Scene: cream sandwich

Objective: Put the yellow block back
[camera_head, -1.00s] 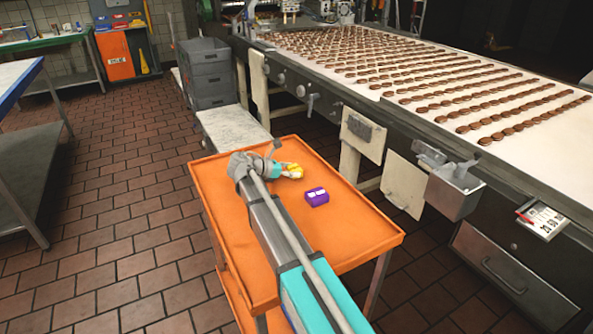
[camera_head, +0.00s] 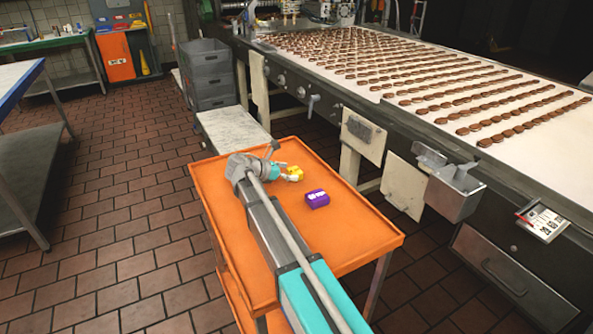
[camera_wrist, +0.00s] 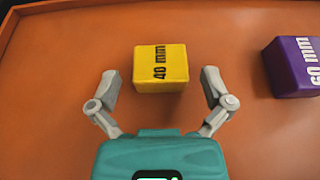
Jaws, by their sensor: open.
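The yellow block (camera_wrist: 160,68), marked "40 mm", rests on the orange cart top (camera_wrist: 60,110). It also shows in the head view (camera_head: 295,173), just beyond my gripper (camera_head: 284,175). In the wrist view my gripper (camera_wrist: 162,85) is open, with one finger on each side of the block's near part. Gaps show between the block and both fingers, so nothing is held. A purple block (camera_wrist: 296,66), marked "60 mm", sits to the right of the yellow one. It also shows in the head view (camera_head: 317,199).
The cart has a low raised rim. A conveyor (camera_head: 440,85) with rows of brown biscuits runs along the right. Grey crates (camera_head: 208,75) stand behind the cart. The right front part of the cart top is clear.

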